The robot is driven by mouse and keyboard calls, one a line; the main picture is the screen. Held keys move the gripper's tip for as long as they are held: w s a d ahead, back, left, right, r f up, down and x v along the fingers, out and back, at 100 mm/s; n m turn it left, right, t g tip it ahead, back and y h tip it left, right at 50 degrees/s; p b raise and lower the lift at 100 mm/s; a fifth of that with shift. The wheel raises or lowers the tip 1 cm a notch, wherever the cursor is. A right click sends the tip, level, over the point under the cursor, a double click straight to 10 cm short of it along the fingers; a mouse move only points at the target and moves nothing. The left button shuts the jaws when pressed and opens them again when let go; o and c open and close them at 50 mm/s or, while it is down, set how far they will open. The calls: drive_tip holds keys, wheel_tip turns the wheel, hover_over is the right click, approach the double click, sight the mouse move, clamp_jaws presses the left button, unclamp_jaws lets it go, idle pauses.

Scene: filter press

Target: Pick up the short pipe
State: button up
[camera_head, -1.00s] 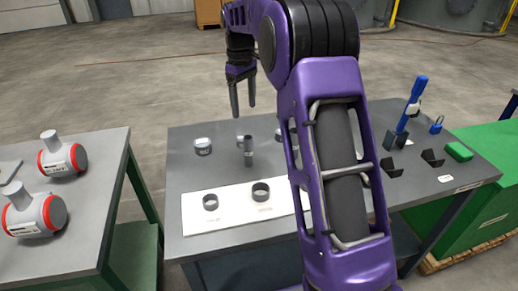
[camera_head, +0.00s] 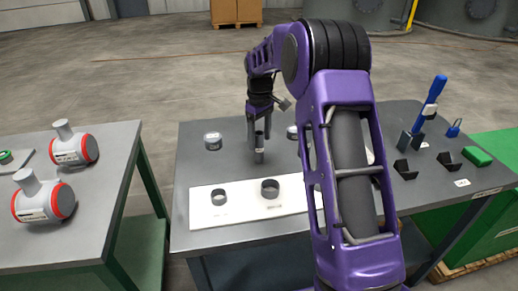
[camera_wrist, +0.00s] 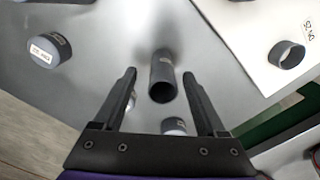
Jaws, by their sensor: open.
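The short pipe (camera_head: 260,153) is a dark grey hollow cylinder. It stands upright on the grey table, just behind a white board. In the wrist view the short pipe (camera_wrist: 162,70) shows its open top end between the two finger lines. My gripper (camera_head: 259,132) is open above and around the pipe's upper part in the head view. The wrist view shows my gripper's (camera_wrist: 160,75) fingers on either side of the pipe, with gaps on both sides. I cannot tell exactly how far down the fingers reach.
A white board (camera_head: 243,206) holds two dark rings (camera_head: 219,198) (camera_head: 270,189). Labelled round caps (camera_head: 213,141) (camera_head: 292,132) stand left and right of the pipe.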

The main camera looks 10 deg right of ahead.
sight(259, 150)
wheel_tip(259, 150, down, 5)
drive_tip(key=shift+a+f+b, duration=0.1)
drive_tip(key=shift+a+b, duration=0.05)
drive_tip(key=shift+b, duration=0.25)
clamp_jaws()
